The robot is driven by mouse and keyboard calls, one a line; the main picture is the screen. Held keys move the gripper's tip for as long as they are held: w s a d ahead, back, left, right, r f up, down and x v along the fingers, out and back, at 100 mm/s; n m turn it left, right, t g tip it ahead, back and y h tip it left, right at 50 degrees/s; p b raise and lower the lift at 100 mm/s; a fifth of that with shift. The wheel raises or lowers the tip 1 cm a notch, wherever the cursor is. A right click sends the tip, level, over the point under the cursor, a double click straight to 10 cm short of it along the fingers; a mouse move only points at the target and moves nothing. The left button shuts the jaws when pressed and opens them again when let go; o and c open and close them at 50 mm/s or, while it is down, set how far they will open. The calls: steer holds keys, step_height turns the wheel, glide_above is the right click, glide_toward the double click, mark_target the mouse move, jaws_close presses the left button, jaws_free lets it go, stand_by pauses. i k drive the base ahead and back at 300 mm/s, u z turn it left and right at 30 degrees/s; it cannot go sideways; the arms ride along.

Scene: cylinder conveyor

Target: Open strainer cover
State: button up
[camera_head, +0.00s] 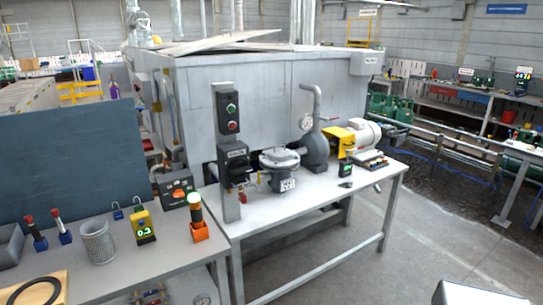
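The strainer (284,182) is a dark grey pot with a small label, standing on the white table in the middle of the head view. Its round light grey cover (279,157) sits on top and looks level. Fine details of the cover's fastening are too small to tell. A perforated metal basket (97,241) stands upright on the left bench. My gripper is not in view.
Left of the strainer stands a control post (228,115) with buttons and a dark box. Behind it are a grey pump with a gauge (307,123) and a yellow-and-white motor (358,135). The white table's front (262,220) is mostly clear. The left bench (185,262) holds tools and a yellow meter (143,228).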

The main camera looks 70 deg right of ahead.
mark_target(285, 157)
steer(key=z, duration=5.1)
steer(key=i, duration=0.15)
steer(key=u, duration=2.9)
steer(key=i, duration=0.6)
steer(key=z, duration=0.15)
steer(key=k, duration=0.6)
